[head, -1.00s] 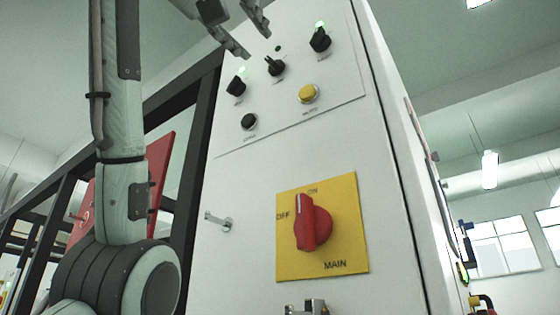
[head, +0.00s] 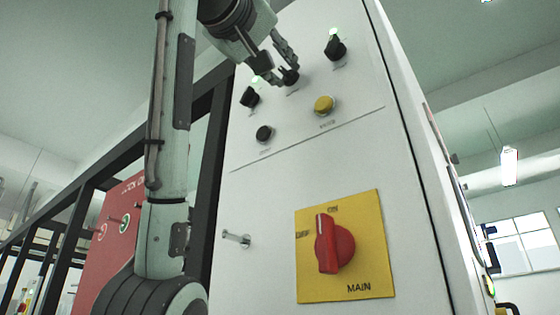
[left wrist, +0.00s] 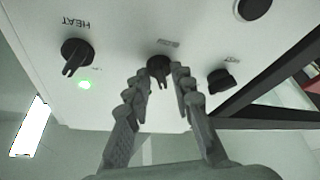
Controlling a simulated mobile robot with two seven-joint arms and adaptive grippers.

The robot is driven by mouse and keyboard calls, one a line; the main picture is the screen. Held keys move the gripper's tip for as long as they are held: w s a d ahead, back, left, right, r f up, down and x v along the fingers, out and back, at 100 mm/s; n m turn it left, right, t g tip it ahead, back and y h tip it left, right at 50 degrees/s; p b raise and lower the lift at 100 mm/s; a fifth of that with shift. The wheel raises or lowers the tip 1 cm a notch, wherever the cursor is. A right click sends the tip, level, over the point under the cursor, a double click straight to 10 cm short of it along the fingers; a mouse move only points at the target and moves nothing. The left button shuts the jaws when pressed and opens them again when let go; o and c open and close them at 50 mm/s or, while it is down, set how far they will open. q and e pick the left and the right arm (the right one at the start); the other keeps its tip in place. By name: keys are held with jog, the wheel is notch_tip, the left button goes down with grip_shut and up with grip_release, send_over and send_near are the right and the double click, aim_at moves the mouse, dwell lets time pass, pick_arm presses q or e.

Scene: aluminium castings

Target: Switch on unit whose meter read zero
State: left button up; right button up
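A pale cabinet panel (head: 292,160) carries three black rotary knobs in a row. The right knob (head: 335,47) and the left knob (head: 250,96) each have a lit green lamp beside them. The middle knob (head: 290,77) is partly hidden by my left gripper (head: 283,68). In the left wrist view, my left gripper (left wrist: 160,72) is open with its fingertips on either side of the middle knob (left wrist: 158,66); whether they touch it is unclear. No meter shows. My right gripper is out of view.
Below the knobs are a yellow button (head: 324,105) and a black button (head: 264,133). A red MAIN switch (head: 333,243) on a yellow plate points up toward ON. A metal peg (head: 237,239) sticks out. A red board (head: 110,235) stands left behind a dark frame.

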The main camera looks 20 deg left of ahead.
pick_arm(q)
grip_shut()
